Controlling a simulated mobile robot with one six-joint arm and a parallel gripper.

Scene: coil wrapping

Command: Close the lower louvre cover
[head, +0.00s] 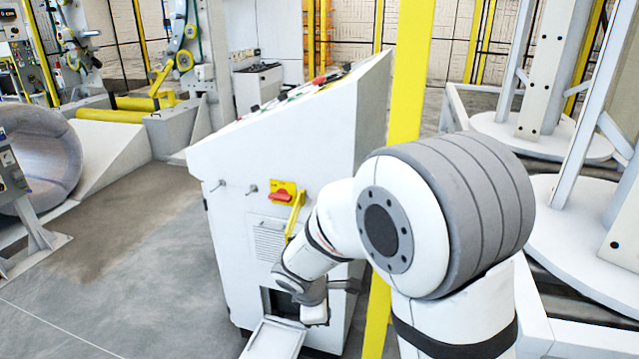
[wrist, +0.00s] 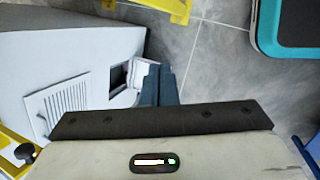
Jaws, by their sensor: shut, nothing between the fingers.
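The lower louvre cover (head: 274,339) is open in the head view. It hangs outward and down from the low front of the white cabinet, below a dark square opening (head: 282,303). In the wrist view the cover (wrist: 143,68) shows as a pale flap beside the dark opening (wrist: 118,78), partly hidden by my fingers. My gripper (wrist: 159,70) is shut and empty, its dark blue fingers together in front of the cover. I cannot tell whether they touch it. In the head view my wrist hides the fingers and the opening's right side.
The upper louvre (head: 268,238) is flush on the cabinet front (head: 225,245), with a red and yellow switch (head: 283,193) above it. A yellow post (head: 405,95) stands close behind my arm. Grey floor (head: 140,270) to the cabinet's left is clear.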

